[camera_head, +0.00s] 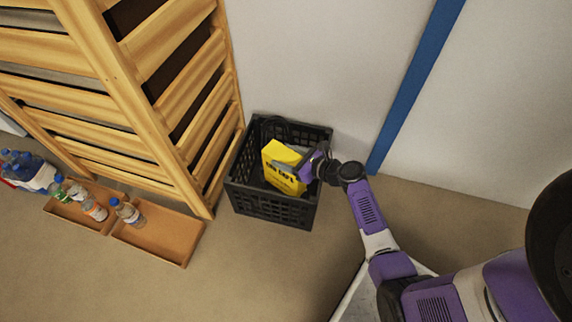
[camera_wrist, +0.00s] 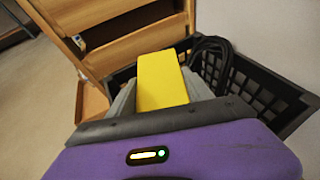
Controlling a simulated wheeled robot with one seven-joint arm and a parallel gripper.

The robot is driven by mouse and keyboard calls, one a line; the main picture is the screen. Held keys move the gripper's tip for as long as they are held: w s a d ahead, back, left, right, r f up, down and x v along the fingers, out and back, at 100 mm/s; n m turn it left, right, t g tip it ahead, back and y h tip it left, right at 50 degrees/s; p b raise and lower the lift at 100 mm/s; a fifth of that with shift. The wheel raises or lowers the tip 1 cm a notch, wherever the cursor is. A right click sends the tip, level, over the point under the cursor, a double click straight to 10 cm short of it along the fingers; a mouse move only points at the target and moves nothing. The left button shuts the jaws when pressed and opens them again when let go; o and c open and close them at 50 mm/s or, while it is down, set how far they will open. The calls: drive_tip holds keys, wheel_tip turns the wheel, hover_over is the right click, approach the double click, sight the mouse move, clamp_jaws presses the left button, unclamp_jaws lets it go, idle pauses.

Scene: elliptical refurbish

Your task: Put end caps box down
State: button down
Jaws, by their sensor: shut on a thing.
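The yellow end caps box (camera_head: 283,165) shows dark lettering on its front and sits tilted within the opening of a black crate (camera_head: 270,207). My gripper (camera_head: 306,172) reaches in from the right and is shut on the box. In the wrist view the yellow box (camera_wrist: 161,80) lies between the two grey fingers of my gripper (camera_wrist: 163,95), and the black crate (camera_wrist: 270,88) surrounds it behind and to the right. I cannot tell whether the box touches the crate's floor.
A black cable (camera_wrist: 213,52) lies inside the crate. A wooden slatted rack (camera_head: 130,90) stands close on the left. Brown trays (camera_head: 160,235) with bottles (camera_head: 128,212) lie on the floor at left. A wall with a blue stripe (camera_head: 415,85) is behind. The floor in front is clear.

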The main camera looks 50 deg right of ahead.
drive_tip(key=shift+f+b, duration=0.8)
drive_tip(key=shift+f, duration=1)
